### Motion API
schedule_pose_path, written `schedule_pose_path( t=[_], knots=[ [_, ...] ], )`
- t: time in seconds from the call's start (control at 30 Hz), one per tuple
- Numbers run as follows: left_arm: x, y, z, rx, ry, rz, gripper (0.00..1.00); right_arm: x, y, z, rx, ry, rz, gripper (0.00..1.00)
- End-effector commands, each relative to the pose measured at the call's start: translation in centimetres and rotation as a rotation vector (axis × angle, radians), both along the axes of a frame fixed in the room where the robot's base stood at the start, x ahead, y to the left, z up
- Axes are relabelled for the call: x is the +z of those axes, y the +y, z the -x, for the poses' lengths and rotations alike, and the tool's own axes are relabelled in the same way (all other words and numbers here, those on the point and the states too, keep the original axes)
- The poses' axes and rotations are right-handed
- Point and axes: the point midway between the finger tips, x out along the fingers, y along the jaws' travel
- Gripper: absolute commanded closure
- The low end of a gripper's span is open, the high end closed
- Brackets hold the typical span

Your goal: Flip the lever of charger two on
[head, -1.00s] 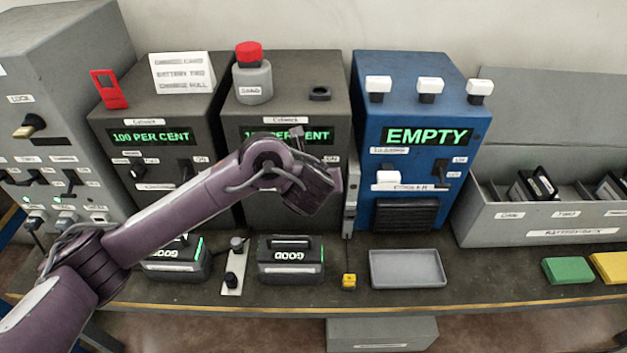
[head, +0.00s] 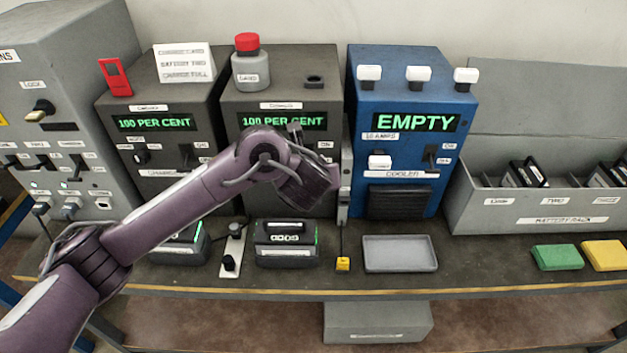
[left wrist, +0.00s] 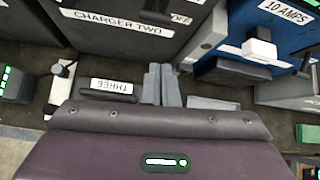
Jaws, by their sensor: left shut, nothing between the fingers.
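Charger two (head: 282,87) is the dark grey box in the middle, with a green "100 PER CENT" display. In the head view my left arm covers much of its front and hides its lever; an "ON" label shows beside the arm. In the left wrist view the "CHARGER TWO" label (left wrist: 115,22) is at the top, and the dark lever (left wrist: 157,10) sits beside an "OFF" label, partly cut off by the frame edge. My left gripper (left wrist: 161,85) is shut and empty, apart from the lever and below it in that view. My right gripper is not in view.
A similar charger (head: 160,102) stands left and a blue "EMPTY" box (head: 405,90) right. A narrow grey upright piece (head: 345,185) stands between charger two and the blue box. A battery (head: 287,243), a yellow tag (head: 343,264) and a grey tray (head: 400,253) lie in front.

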Motion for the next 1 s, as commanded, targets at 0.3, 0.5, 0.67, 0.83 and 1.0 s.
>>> schedule_pose_path(
  t=[0.3,0.5,0.67,0.83,1.0],
  knots=[
    [6.1,0.3,1.2,0.0,0.002,-0.003,1.0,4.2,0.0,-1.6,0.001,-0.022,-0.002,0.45],
    [7.7,0.5,1.6,0.0,0.003,-0.004,1.0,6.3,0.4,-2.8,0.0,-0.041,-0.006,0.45],
    [8.0,0.5,1.8,0.0,0.003,-0.003,1.0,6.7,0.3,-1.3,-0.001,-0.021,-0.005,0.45],
    [8.0,0.5,1.8,0.001,0.003,-0.003,1.0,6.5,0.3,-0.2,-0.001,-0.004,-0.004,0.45],
    [8.0,0.5,1.8,0.0,0.003,-0.003,1.0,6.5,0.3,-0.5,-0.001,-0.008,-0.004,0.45]
  ],
)
